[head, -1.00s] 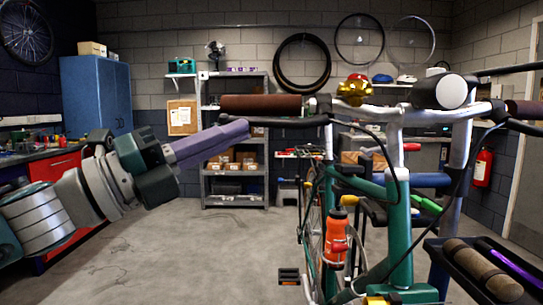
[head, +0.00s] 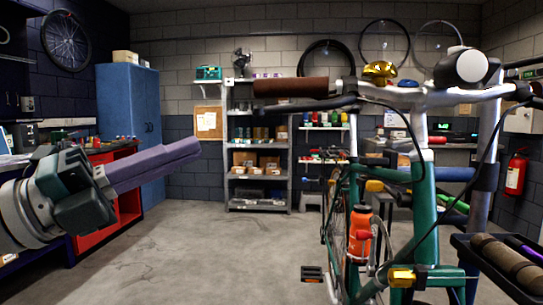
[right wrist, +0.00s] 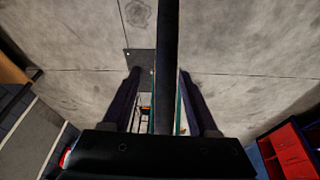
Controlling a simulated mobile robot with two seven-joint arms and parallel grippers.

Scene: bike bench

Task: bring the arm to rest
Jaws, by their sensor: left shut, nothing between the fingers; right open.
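My left gripper (head: 197,148) is in the head view at left, with its purple fingers shut together and nothing between them. It points right and slightly up, in front of the blue cabinet and clear of the bike in the picture. My right gripper (right wrist: 160,95) shows in the right wrist view with its two dark fingers apart. A dark bar (right wrist: 167,45) runs between the fingers in that picture; I cannot tell whether it touches them. The right arm does not show clearly in the head view.
A green bike (head: 424,210) with a brown grip (head: 291,87) and an orange bottle (head: 360,233) stands at right. A tray (head: 470,243) is at lower right. A red drawer unit (head: 128,205) and blue cabinet (head: 128,120) stand at left. The floor (head: 210,255) between is clear.

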